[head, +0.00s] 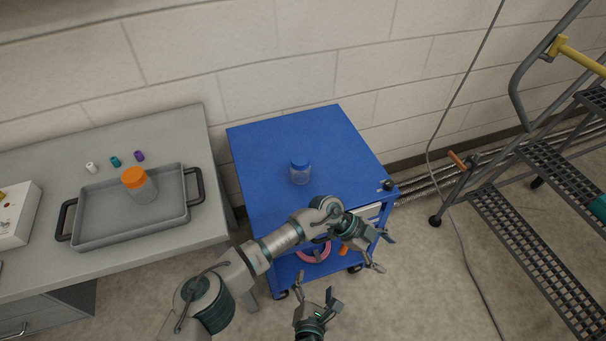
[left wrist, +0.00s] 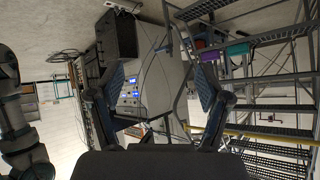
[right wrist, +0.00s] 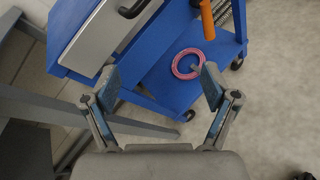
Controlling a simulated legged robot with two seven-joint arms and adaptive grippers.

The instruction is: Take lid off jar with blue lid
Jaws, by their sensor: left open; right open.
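The jar with the blue lid (head: 300,173) stands upright on top of the blue cart (head: 270,145), with its lid on. My left gripper (head: 379,254) is open and empty, in front of the cart's right front corner, to the right of the jar and apart from it. In the left wrist view my left gripper (left wrist: 160,90) points away from the jar, which is not in that view. My right gripper (head: 318,297) is open and empty, low in front of the cart. In the right wrist view my right gripper (right wrist: 160,88) faces the cart's lower shelf, and no jar shows.
A clear jar with an orange lid (head: 134,178) stands in a grey tray (head: 97,232) on the grey table (head: 187,120) at left. Several small vials lie behind the tray. A pink ring (right wrist: 188,64) lies on the cart's lower shelf. Metal stairs (head: 520,220) stand at right.

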